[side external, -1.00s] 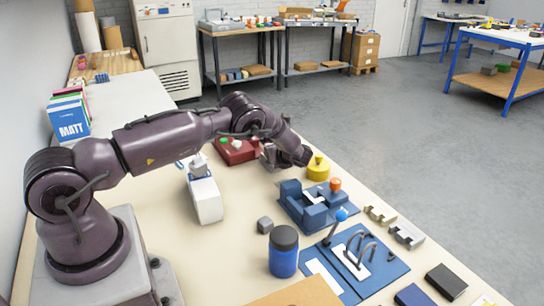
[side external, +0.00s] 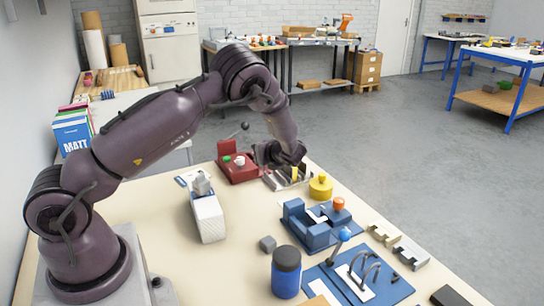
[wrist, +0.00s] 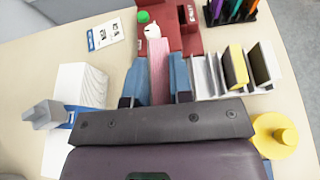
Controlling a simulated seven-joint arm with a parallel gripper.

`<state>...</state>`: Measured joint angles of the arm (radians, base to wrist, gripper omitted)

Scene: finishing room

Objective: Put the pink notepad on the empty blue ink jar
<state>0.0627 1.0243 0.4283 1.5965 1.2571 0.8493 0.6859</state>
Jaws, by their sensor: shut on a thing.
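My gripper (wrist: 159,82) is shut on a narrow pink block, which looks like the pink notepad (wrist: 159,65), held upright between two blue fingers in the wrist view. In the side external view my gripper (side external: 280,156) is above the far part of the bench, near the metal rack and the red box. The notepad cannot be made out there. The blue ink jar (side external: 286,278), with a darker top, stands upright at the near part of the bench, well apart from my gripper. Whether it is empty cannot be seen. The jar is not in the wrist view.
A metal rack (side external: 279,182) with upright plates, a red box (side external: 236,174) and a yellow knobbed cylinder (side external: 320,188) are near my gripper. A white block (side external: 209,219) stands left.

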